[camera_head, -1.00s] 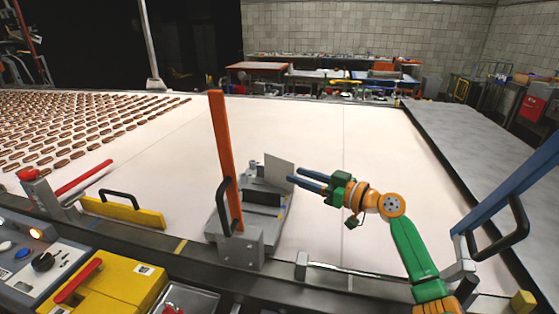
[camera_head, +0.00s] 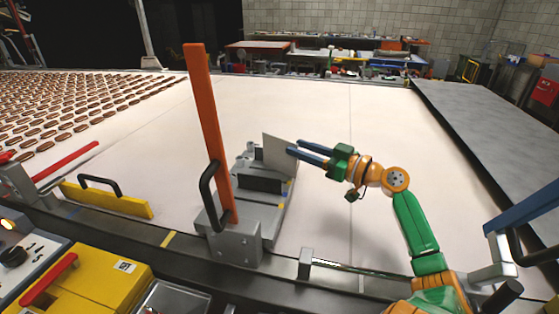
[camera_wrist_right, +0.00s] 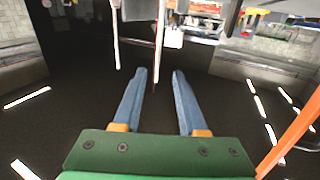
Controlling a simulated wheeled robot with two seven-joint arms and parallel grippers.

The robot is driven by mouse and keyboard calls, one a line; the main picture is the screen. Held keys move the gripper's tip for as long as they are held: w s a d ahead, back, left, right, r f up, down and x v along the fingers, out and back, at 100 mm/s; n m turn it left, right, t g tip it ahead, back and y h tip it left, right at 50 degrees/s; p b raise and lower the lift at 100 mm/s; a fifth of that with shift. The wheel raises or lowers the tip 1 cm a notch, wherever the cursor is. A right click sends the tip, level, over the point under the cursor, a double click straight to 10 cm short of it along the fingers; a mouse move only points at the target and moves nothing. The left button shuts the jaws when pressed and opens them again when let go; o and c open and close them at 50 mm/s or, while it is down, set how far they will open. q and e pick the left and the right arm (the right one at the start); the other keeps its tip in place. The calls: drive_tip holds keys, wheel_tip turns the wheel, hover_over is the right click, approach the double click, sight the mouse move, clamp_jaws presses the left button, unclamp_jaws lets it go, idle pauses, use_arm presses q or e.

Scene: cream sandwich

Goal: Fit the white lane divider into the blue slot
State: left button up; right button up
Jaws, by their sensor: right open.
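The white lane divider (camera_head: 279,152) is a thin pale plate standing upright on the grey metal fixture (camera_head: 268,218), at its far right side. My right gripper (camera_head: 293,148) reaches in from the right, its two blue fingers at the divider's right edge. In the right wrist view the fingers (camera_wrist_right: 158,75) are apart, with no object clearly held between them. A small blue mark shows on the fixture's right side, but I cannot make out the slot itself. Whether the divider is seated cannot be told. My left gripper is out of view.
An orange upright bar (camera_head: 208,125) with a black handle stands at the fixture's left. A yellow guard (camera_head: 106,200) lies along the near belt edge. Rows of brown sandwiches (camera_head: 60,105) fill the belt's far left. The pale belt beyond the fixture is clear.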

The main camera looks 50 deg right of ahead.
sight(279, 138)
drive_tip(key=w, duration=0.6)
drive_tip(key=shift+w+a+r+p, duration=0.1)
drive_tip(key=shift+w+a+p, duration=0.1)
drive_tip(key=shift+p, duration=0.15)
drive_tip(key=shift+w+a, duration=0.1)
drive_tip(key=shift+w, duration=0.3)
clamp_jaws()
idle(0.6)
